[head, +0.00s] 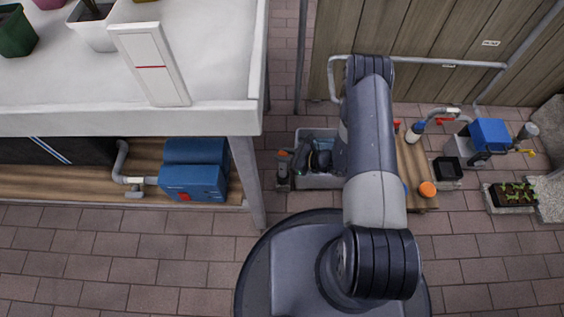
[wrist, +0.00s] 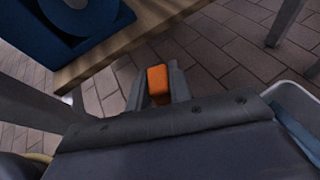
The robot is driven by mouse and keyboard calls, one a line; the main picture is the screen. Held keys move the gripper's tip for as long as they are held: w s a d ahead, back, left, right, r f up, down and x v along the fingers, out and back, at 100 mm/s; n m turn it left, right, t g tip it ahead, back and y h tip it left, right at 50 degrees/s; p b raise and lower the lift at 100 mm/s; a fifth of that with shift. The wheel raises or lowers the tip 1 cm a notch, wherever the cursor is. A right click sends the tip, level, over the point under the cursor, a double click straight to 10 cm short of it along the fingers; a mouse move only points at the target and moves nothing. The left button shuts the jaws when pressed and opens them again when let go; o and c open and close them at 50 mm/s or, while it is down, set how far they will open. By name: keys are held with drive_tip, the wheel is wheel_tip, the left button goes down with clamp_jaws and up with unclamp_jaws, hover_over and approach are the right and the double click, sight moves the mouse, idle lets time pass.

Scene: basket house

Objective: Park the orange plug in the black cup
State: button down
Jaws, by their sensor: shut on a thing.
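The orange plug (wrist: 157,80) shows in the wrist view as a small orange block between the two grey fingers of my gripper (wrist: 155,90), which is shut on it. In the head view my gripper (head: 287,158) is low, at the left end of a grey bin, and a small orange spot there seems to be the plug. A square black open container (head: 448,168), which may be the black cup, stands on a grey slab at the right. It is well apart from my gripper. No black cup is clear in the wrist view.
A grey bin (head: 318,181) is beside my gripper. A white table (head: 200,118) and its leg stand to the left, with a blue box (head: 193,182) on the shelf below. A wooden pallet with an orange round thing (head: 427,189) is to the right. Paving in front is clear.

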drive_tip(key=shift+f+b, duration=0.55)
drive_tip(key=shift+f, duration=1.35)
drive_tip(key=shift+f+b, duration=0.25)
drive_tip(key=shift+b, duration=0.2)
drive_tip(key=c, duration=1.3)
unclamp_jaws()
drive_tip(key=shift+r+p, duration=0.55)
drive_tip(key=shift+p, duration=0.1)
drive_tip(key=p+v, duration=0.2)
drive_tip(key=v, duration=1)
drive_tip(key=shift+f, duration=0.25)
